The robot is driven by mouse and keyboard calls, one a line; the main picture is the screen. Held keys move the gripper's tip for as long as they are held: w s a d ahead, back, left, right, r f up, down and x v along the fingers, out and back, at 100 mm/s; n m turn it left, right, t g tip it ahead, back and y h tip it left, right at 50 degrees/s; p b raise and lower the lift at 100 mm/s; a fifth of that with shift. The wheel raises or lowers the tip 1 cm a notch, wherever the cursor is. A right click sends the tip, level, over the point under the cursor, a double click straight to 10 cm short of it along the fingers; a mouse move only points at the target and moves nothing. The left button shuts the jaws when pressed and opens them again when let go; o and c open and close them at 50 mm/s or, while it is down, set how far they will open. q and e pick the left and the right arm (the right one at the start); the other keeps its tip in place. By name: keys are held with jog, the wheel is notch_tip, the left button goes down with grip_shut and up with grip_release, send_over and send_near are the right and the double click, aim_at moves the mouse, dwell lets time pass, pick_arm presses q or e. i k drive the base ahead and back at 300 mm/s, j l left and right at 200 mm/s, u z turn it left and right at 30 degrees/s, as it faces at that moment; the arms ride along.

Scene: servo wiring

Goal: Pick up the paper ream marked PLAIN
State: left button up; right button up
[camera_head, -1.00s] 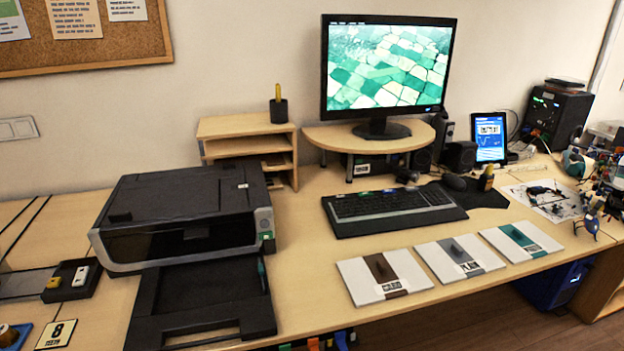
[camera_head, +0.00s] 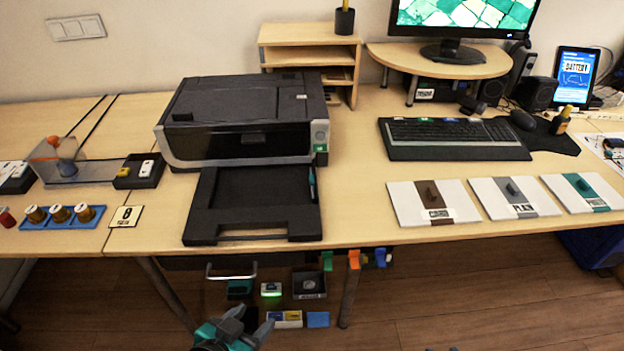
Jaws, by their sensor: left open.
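The paper ream marked PLAIN (camera_head: 488,189) is a white flat pack with a grey band and a small dark grip on top. It lies on the desk near the front edge, between a ream with a brown band (camera_head: 407,202) and a ream with a teal band (camera_head: 561,190). My left gripper (camera_head: 251,321) is open and empty at the bottom of the view, in front of the desk and well to the left of the PLAIN ream. My right gripper is not clearly in view.
The desk (camera_head: 352,200) has a printer (camera_head: 240,125) with its tray out on the left. A keyboard (camera_head: 450,138) lies behind the reams. Small coloured items hang under the front edge (camera_head: 354,259).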

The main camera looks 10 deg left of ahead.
aim_at(502, 198)
jog(key=l+u, duration=0.1)
jog(key=u, duration=0.3)
jog(key=l+u, duration=0.15)
jog(key=u, duration=0.3)
jog(key=l+u, duration=0.15)
jog(key=u, duration=0.25)
jog(key=k+l+u, duration=0.1)
jog(key=l+u, duration=0.2)
jog(key=l, duration=0.15)
jog(key=k+l+u, duration=0.15)
jog(key=l+u, duration=0.15)
jog(key=k+l+u, duration=0.1)
jog(key=l, duration=0.2)
jog(key=k+l+u, duration=0.1)
jog(key=l, duration=0.2)
jog(key=k+l+u, duration=0.1)
jog(key=k+l, duration=0.15)
jog(key=l, duration=0.05)
